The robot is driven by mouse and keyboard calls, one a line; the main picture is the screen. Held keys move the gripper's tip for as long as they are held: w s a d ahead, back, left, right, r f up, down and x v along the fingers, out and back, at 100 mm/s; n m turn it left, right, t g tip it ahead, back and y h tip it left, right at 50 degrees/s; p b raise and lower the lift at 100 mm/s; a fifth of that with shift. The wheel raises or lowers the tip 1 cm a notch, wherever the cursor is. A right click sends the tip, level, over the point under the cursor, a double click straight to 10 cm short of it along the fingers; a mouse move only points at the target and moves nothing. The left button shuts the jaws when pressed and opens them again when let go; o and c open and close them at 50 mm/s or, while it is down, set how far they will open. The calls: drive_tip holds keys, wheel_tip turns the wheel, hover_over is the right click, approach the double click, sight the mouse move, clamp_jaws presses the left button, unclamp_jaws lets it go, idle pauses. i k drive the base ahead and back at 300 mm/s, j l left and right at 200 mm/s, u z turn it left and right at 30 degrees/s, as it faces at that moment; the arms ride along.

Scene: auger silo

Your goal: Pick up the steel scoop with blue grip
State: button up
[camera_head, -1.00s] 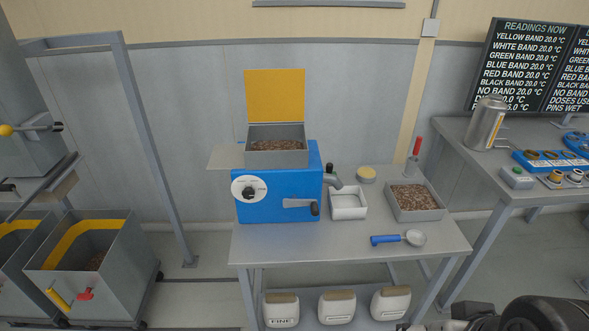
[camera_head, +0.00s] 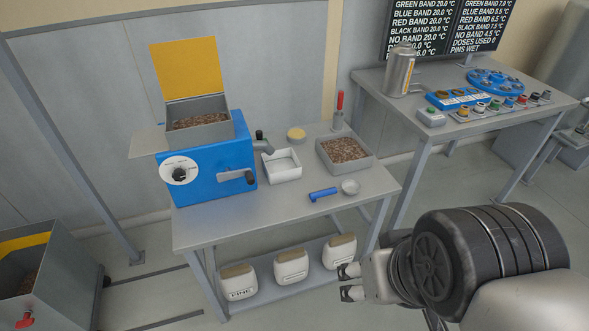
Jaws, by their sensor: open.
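The steel scoop with blue grip (camera_head: 323,194) lies on the grey table, near its front right part. Its blue handle points left and its round steel bowl (camera_head: 350,187) is at the right. My gripper (camera_head: 345,282) is at the lower middle of the head view, lower in the picture than the scoop and apart from it. Its two fingers are spread with nothing between them. My arm reaches in from the lower right.
The blue grinder (camera_head: 207,172) with an open yellow lid stands left on the table (camera_head: 232,221). A white tray (camera_head: 283,174), a grain tray (camera_head: 369,162) and a red-handled tool (camera_head: 340,107) sit behind the scoop. Labelled tubs (camera_head: 291,267) stand on the lower shelf.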

sight(348, 187)
drive_tip(key=i+l+u, duration=0.1)
drive_tip(key=l, duration=0.2)
drive_tip(key=i+l, duration=0.25)
drive_tip(key=i+l+u, duration=0.15)
drive_tip(key=l, duration=0.25)
drive_tip(key=i+l+u, duration=0.1)
drive_tip(key=l, duration=0.25)
drive_tip(key=i+l+u, duration=0.1)
drive_tip(key=l, duration=0.3)
drive_tip(key=i+l, duration=0.2)
drive_tip(key=l, duration=0.15)
drive_tip(key=i+l+u, duration=0.15)
drive_tip(key=l, duration=0.2)
